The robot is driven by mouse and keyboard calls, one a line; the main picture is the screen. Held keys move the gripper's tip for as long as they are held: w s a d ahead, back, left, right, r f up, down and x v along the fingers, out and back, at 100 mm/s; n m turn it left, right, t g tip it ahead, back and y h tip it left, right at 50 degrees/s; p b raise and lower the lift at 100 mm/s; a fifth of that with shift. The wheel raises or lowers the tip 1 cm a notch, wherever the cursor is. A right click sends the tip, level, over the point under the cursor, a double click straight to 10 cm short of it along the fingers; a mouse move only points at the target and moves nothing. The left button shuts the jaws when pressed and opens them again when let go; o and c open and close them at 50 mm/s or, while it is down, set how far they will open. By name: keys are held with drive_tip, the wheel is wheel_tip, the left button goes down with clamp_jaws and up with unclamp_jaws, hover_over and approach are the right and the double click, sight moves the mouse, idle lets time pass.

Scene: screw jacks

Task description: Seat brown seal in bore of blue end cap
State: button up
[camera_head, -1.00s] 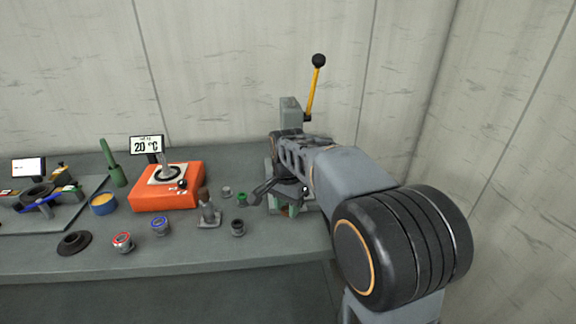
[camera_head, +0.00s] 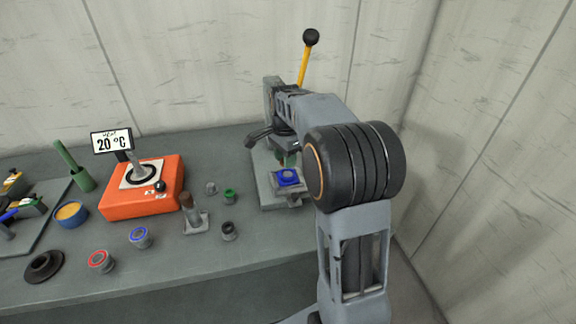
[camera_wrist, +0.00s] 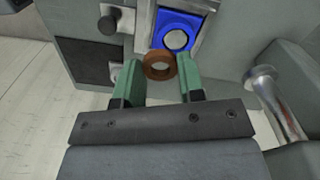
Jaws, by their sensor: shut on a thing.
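The brown seal (camera_wrist: 159,66) is a ring held between the two green fingers of my gripper (camera_wrist: 158,73), which is shut on it. The blue end cap (camera_wrist: 165,22) sits in a metal holder just beyond the seal in the wrist view. Its round bore shows pale, up and to the right of the seal. In this view the seal overlaps the cap's near edge and is not in line with the bore; I cannot tell the gap. In the head view the blue end cap (camera_head: 288,178) shows on the press base, and my arm hides most of the gripper.
The press has a yellow lever (camera_head: 304,66) with a black knob. An orange heater (camera_head: 140,205) with a 20 °C display (camera_head: 111,141) stands left. Several small parts, a blue cup (camera_head: 71,213) and a dark flanged ring (camera_head: 43,266) lie on the grey bench.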

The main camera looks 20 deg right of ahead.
sight(287, 174)
drive_tip(key=shift+w+d+f, duration=0.3)
drive_tip(key=shift+w+f, duration=0.05)
drive_tip(key=shift+f, duration=0.2)
drive_tip(key=shift+w+d+f, duration=0.25)
drive_tip(key=shift+w+f, duration=0.1)
drive_tip(key=shift+f, duration=0.2)
drive_tip(key=shift+w+d+f, duration=0.3)
drive_tip(key=shift+w+f, duration=0.05)
drive_tip(key=shift+f, duration=0.2)
wheel_tip(287, 174, down, 3)
drive_tip(key=shift+f, duration=0.15)
